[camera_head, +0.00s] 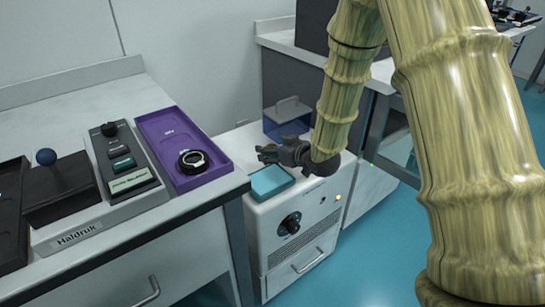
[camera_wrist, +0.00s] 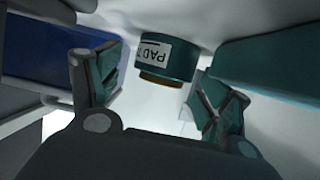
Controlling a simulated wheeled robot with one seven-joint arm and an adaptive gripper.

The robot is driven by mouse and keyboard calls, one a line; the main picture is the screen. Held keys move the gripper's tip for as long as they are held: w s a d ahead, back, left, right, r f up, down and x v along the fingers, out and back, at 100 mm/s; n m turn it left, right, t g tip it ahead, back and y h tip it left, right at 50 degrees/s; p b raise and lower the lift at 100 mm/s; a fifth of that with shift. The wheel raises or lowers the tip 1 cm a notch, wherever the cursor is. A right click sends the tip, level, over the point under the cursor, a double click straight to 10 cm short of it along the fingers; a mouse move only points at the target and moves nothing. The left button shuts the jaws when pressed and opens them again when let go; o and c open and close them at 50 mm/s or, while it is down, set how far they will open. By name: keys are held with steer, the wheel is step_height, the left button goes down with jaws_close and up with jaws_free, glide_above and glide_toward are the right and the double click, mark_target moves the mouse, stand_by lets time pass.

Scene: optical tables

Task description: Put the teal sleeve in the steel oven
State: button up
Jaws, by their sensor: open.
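A short teal cylinder, which looks like the teal sleeve (camera_wrist: 185,57), has a white label reading "PAD" and a brownish end. It shows in the wrist view ahead of and between the fingers, with visible gaps beside it; it is not distinguishable in the head view. My gripper (camera_head: 268,153) is open, low over the top of a pale cabinet with a dial, lights and a handled front (camera_head: 315,218). This cabinet may be the steel oven; I cannot tell for certain. No open oven door shows.
A teal tray or block (camera_head: 269,181) lies at the cabinet top's front left, and a blue translucent box (camera_head: 287,115) stands behind. The left bench holds a purple tray (camera_head: 206,172) with a black ring (camera_head: 193,161), and a button panel (camera_head: 123,160). A dark-fronted bench stands right.

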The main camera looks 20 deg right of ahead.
steer(key=shift+w+a+f, duration=0.15)
steer(key=shift+w, duration=0.15)
steer(key=c, duration=1.3)
